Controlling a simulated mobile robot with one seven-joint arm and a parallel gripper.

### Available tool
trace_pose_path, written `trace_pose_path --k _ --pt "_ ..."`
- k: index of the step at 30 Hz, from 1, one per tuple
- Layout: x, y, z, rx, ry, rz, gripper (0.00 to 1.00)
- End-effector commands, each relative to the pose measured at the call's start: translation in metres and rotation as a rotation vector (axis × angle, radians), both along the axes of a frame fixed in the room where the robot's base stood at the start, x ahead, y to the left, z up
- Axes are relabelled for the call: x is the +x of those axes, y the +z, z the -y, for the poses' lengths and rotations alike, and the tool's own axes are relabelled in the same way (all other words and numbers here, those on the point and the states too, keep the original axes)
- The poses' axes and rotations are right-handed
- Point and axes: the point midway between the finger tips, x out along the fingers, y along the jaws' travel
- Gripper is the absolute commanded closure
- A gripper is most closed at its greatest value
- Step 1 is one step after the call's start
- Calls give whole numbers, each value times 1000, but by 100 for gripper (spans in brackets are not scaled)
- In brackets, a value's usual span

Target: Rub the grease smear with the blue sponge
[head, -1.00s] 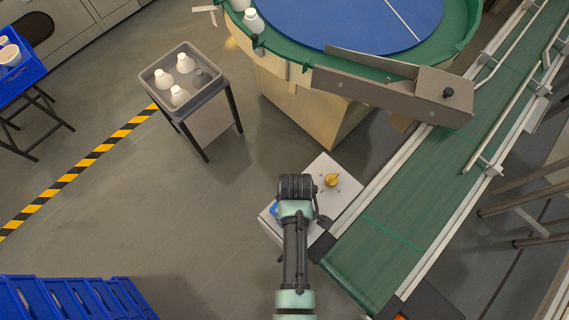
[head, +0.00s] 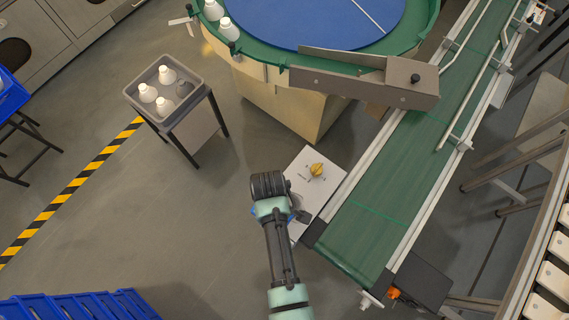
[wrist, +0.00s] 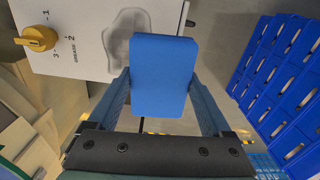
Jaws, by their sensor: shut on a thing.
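The blue sponge (wrist: 163,72) is held between the two fingers of my gripper (wrist: 162,82) in the wrist view. A grey, see-through grease smear (wrist: 115,48) lies on a white panel (wrist: 85,15), just left of the sponge and partly hidden behind it. The sponge overlaps the panel's edge in this view; I cannot tell whether it touches the surface. In the head view, the panel (head: 325,188) is beside the conveyor's near end, and my wrist hides the smear and most of the sponge.
A yellow knob (wrist: 38,38) with numbered positions stands up from the panel. The green conveyor (head: 385,195) runs along the panel's right. Blue crates (head: 75,306) stand at lower left. A grey tray (head: 140,85) with white bottles is at upper left. Open floor lies between.

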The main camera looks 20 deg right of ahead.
Motion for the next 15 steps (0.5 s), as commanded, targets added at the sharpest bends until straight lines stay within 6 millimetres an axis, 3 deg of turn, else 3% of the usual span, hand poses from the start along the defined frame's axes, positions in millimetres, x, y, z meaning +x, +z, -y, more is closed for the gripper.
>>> trace_pose_path --k 6,15 --pt "4 24 -4 0 -1 0 61" --pt "6 27 -6 0 -2 0 61"
